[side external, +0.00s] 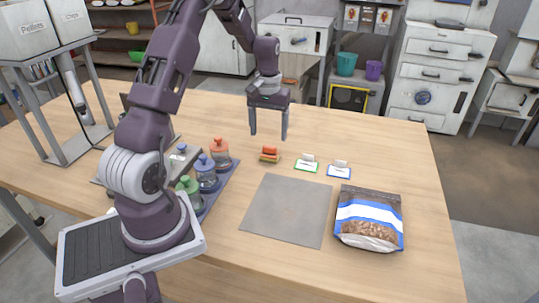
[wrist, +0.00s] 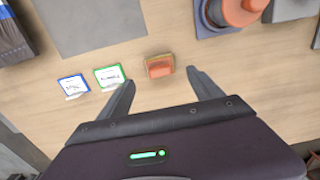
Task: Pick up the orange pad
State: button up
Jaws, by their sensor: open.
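The orange pad (side external: 269,155) is a small block lying on the wooden table, with an orange top and a layered side. In the wrist view, the orange pad (wrist: 159,66) lies just beyond the fingertips, roughly centred between them. My gripper (side external: 268,137) is open and empty, pointing down above the table near the pad. In the wrist view, my gripper (wrist: 160,79) has its two fingers spread on either side of the line to the pad. Neither finger appears to touch the pad.
A green-edged card (side external: 307,165) and a blue-edged card (side external: 339,170) lie right of the pad. A grey mat (side external: 287,209) lies in front, beside a pellet bag (side external: 369,217). Lidded jars (side external: 220,156) stand on a tray at left.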

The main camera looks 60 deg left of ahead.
aim_at(269, 146)
jog(key=f, duration=0.7)
jog(key=shift+w+a, duration=0.15)
jog(key=shift+w, duration=0.05)
jog(key=shift+r, duration=0.1)
jog(key=c, duration=1.6)
notch_tip(269, 146, up, 10)
jog(key=shift+r, duration=0.1)
